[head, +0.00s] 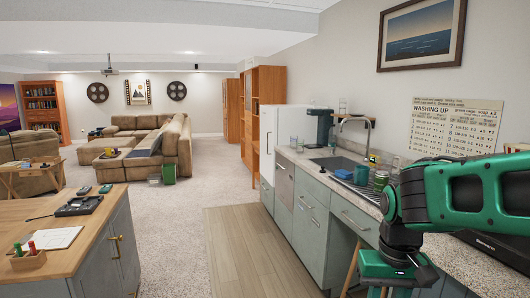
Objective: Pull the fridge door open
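The fridge (283,137) looks to be the tall white unit at the far end of the counter, beyond the coffee machine. A dark vertical handle shows on its left side, and its door looks shut. My green and black arm fills the right edge of the head view, over the near end of the counter. My gripper itself is not visible; the arm's lower end runs toward the bottom of the picture. Nothing of mine is near the fridge.
A counter (325,183) with a sink (338,163) and coffee machine (319,126) runs along the right wall. A wood-topped island (93,222) stands at left. Clear wooden floor (249,240) lies between them. Wooden shelves (264,90) and a brown sofa (170,150) are farther back.

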